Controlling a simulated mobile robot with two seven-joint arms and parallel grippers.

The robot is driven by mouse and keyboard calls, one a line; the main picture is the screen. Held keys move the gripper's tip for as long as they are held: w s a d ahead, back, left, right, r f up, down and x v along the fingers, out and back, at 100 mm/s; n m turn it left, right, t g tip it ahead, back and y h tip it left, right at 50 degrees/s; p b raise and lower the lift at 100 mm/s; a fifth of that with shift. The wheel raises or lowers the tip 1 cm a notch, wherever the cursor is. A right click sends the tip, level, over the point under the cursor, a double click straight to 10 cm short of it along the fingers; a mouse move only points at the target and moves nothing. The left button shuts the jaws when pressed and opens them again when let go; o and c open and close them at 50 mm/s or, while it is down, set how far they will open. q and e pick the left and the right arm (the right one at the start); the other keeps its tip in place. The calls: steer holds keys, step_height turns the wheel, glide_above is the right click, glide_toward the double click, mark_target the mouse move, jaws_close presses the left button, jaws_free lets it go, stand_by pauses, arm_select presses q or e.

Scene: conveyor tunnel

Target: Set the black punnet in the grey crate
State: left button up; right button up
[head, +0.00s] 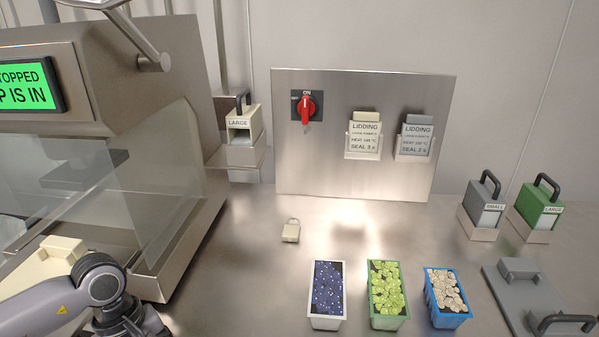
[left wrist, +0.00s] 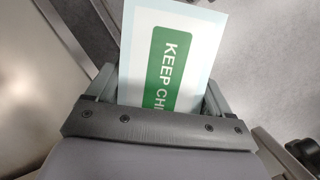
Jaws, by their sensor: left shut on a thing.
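My left gripper (left wrist: 160,92) is shut on a flat-faced thing (left wrist: 135,30) with a pale face and a green label reading "KEEP CH…". Its sides are hidden, so I cannot tell whether it is the black punnet. In the head view my left arm comes in at the lower left; its fingertips are out of frame. No black punnet can be made out in the head view, and no grey crate shows in either view. My right gripper is not in view.
White (head: 327,323), green (head: 389,323) and blue (head: 446,320) filled punnets stand at the front of the steel table (head: 240,290). A padlock (head: 291,231) lies behind them. The sealing machine (head: 100,100) stands left, a grey handled plate (head: 515,290) right. Mid-left table is clear.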

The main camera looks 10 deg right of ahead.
arm_select(q)
steer(key=f+m, duration=0.1)
steer(key=s+f+m, duration=0.1)
steer(key=m, duration=0.1)
steer(key=s+f+m+y, duration=0.1)
steer(key=shift+a+m, duration=0.15)
steer(key=shift+m, duration=0.25)
steer(key=f+m, duration=0.1)
steer(key=s+m+y, duration=0.1)
steer(key=shift+s+a+f+m, duration=0.1)
steer(key=shift+s+f+m, duration=0.15)
steer(key=shift+f+m, duration=0.15)
steer(key=a+r+n+p, duration=0.1)
steer(key=a+r+p, duration=0.3)
steer(key=shift+w+a, duration=0.2)
steer(key=shift+w, duration=0.1)
